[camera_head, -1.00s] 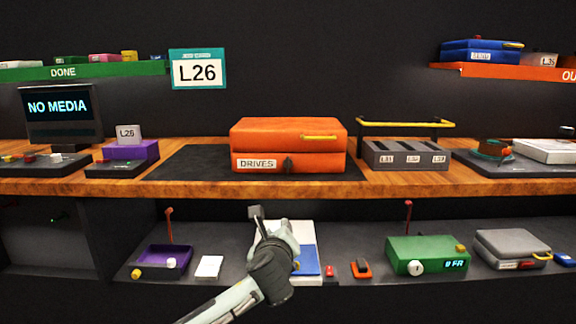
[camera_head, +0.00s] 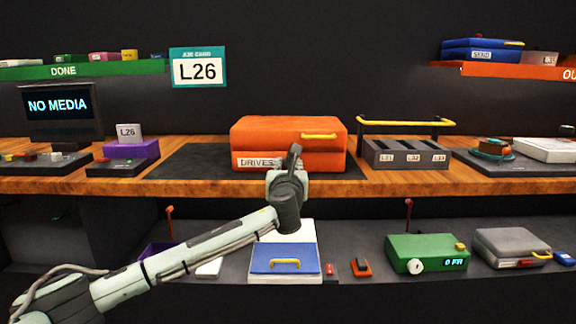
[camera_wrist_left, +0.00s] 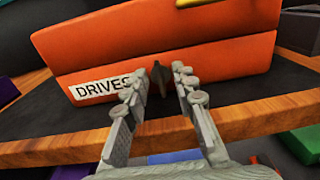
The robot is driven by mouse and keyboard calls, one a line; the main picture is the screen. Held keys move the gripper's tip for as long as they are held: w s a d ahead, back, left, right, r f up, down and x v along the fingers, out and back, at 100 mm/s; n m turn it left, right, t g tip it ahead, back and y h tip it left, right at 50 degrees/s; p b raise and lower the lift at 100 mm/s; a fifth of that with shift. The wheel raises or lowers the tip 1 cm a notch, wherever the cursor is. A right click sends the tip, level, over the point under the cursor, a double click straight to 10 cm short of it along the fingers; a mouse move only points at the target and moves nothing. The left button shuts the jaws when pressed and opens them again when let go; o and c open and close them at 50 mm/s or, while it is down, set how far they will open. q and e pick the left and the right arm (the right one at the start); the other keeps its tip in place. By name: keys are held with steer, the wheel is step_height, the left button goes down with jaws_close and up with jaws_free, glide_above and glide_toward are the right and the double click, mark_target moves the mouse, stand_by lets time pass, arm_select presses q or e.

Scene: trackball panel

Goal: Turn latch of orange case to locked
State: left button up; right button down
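The orange case (camera_head: 262,133) sits closed on a dark mat on the wooden bench, with a yellow handle (camera_head: 319,135) and a DRIVES label (camera_head: 255,162). Its small dark latch (camera_wrist_left: 159,78) is on the front face in the left wrist view and stands about upright. In the head view the gripper hides the latch. My left gripper (camera_wrist_left: 157,92) is open, its two fingers on either side of the latch in that view. I cannot tell whether they touch it. In the head view my left gripper (camera_head: 294,158) is in front of the case. My right gripper is not in view.
A grey slotted rack (camera_head: 405,155) with a yellow bar stands right of the case. A purple block (camera_head: 131,149) with an L26 card stands to the left. The wooden bench edge (camera_head: 400,184) runs below the case. The lower shelf holds a blue-fronted box (camera_head: 284,258) and a green device (camera_head: 425,250).

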arm_select(q)
steer(key=shift+w, duration=0.1)
jaws_close()
